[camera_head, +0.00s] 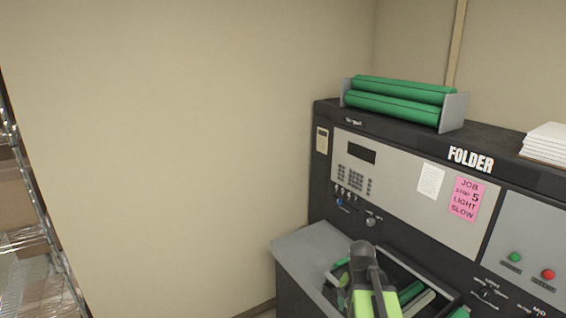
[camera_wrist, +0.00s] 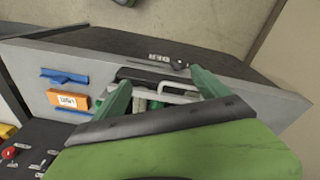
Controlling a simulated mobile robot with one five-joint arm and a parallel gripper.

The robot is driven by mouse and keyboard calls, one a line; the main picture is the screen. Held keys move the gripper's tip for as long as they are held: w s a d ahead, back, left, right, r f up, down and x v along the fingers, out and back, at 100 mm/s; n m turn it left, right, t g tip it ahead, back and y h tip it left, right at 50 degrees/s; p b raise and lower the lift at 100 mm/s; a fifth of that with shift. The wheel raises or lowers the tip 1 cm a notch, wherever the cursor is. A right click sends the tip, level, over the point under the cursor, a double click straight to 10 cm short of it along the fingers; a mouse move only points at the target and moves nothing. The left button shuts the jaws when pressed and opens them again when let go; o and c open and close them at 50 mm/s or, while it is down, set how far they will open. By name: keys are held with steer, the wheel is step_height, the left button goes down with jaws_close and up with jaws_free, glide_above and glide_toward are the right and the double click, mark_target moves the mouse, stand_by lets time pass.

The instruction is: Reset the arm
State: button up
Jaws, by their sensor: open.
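My arm (camera_head: 366,280), grey with a lime-green part, rises at the bottom of the head view in front of the folder machine (camera_head: 400,195). It overlaps a dark tray of green rollers (camera_head: 412,292). In the wrist view my gripper (camera_wrist: 159,80) shows two green fingers spread apart, with nothing held between them. Beyond and between the fingers are a pale handle-like bar (camera_wrist: 178,87) and partly hidden pale and green pieces. In the head view the fingertips cannot be made out.
Green rollers (camera_head: 395,107) rest in a rack on the machine's top, with a white paper stack (camera_head: 546,143) to the right. A wire shelf (camera_head: 30,235) stands far left. An orange box (camera_wrist: 68,101) and a blue piece (camera_wrist: 65,76) lie on a grey surface. Plain wall fills the left.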

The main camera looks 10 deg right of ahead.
steer(key=w+a+n+y, duration=0.15)
steer(key=a+n, duration=0.75)
steer(key=a, duration=1)
step_height(320, 180, down, 15)
steer(key=s+b, duration=0.2)
steer(key=b, duration=1.2)
steer(key=shift+s+r+b, duration=0.15)
steer(key=shift+s+b, duration=0.05)
steer(key=shift+b, duration=0.1)
steer(key=shift+d+h, duration=0.1)
steer(key=shift+h, duration=0.15)
steer(key=shift+c, duration=0.5)
